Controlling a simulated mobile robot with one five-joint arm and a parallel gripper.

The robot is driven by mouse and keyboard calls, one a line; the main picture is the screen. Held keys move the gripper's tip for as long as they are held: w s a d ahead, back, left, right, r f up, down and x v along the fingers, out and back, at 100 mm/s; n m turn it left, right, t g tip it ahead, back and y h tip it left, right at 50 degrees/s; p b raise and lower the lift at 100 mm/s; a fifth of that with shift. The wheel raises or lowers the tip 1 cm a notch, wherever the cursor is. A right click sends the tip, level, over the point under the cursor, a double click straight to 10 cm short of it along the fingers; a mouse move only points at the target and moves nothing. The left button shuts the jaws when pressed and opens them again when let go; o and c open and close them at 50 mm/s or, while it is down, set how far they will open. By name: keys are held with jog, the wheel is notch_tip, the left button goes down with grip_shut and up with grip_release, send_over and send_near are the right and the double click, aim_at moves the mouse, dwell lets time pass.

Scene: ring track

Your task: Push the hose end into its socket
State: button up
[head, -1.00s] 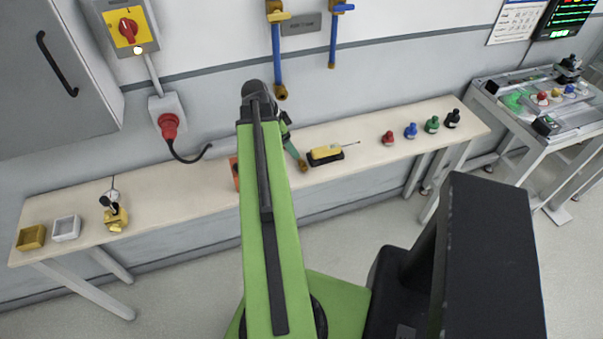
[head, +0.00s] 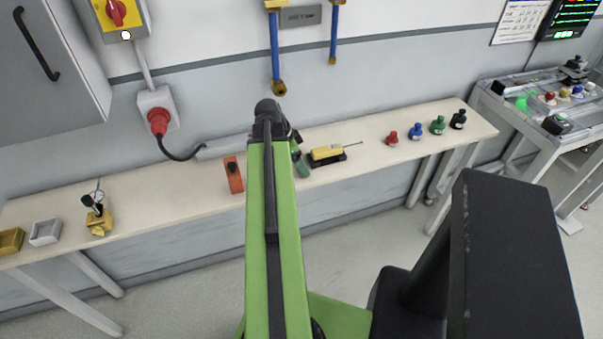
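Two blue hoses hang on the wall, a left one (head: 274,45) and a right one (head: 334,38). The left one ends in a brass fitting (head: 279,88), the right one in a smaller brass end (head: 333,60). I cannot tell which part is the task's socket. My raised green arm covers the middle of the view. Its far end bends down behind the elbow, and a small green part (head: 302,167) shows there above the bench. I cannot tell whether this is my gripper or something it holds. My gripper's fingers cannot be made out.
The bench (head: 170,198) runs along the wall with an orange box (head: 233,174), a yellow tool (head: 326,152), several coloured knobs and a gold object (head: 98,221). A red plug (head: 158,121) with a black cable is on the wall. A grey cabinet (head: 60,70) juts out at upper left.

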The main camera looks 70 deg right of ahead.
jog(key=shift+c, duration=0.2)
jog(key=c, duration=1.4)
notch_tip(320, 180, up, 5)
jog(key=p, duration=0.5)
jog(key=shift+r+p, duration=0.15)
jog(key=shift+p, duration=0.2)
jog(key=shift+c, duration=0.2)
jog(key=s+r+p, duration=0.5)
jog(key=s, duration=0.6)
jog(key=shift+s+r+p, duration=0.35)
jog(key=shift+s, duration=0.05)
jog(key=shift+a, duration=0.1)
